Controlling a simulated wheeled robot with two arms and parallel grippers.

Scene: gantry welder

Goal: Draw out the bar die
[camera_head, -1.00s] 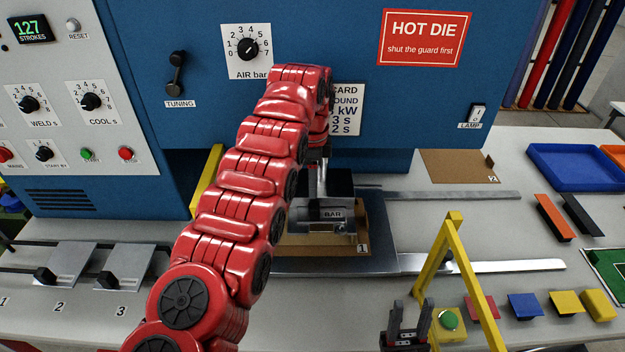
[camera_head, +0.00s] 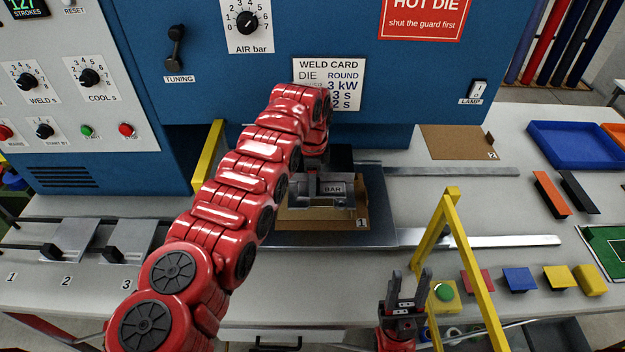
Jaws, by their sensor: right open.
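The bar die (camera_head: 333,190), a grey block labelled BAR, sits at cardboard tray 1 (camera_head: 345,224) on the dark plate at the front of the blue welder. My left arm reaches in from the left, and its gripper (camera_head: 312,184) is down at the left part of the die. My wrist hides most of its fingers, so I cannot tell if they grip the die. My right gripper (camera_head: 405,290) is open and empty, pointing up beside the yellow frame at the front.
Cardboard tray 2 (camera_head: 458,142) lies empty at the back right. A yellow A-shaped frame (camera_head: 460,240) and a green button (camera_head: 444,292) stand right of my right gripper. Metal rails (camera_head: 500,241) run right from the plate. Numbered slides (camera_head: 70,241) lie at the left.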

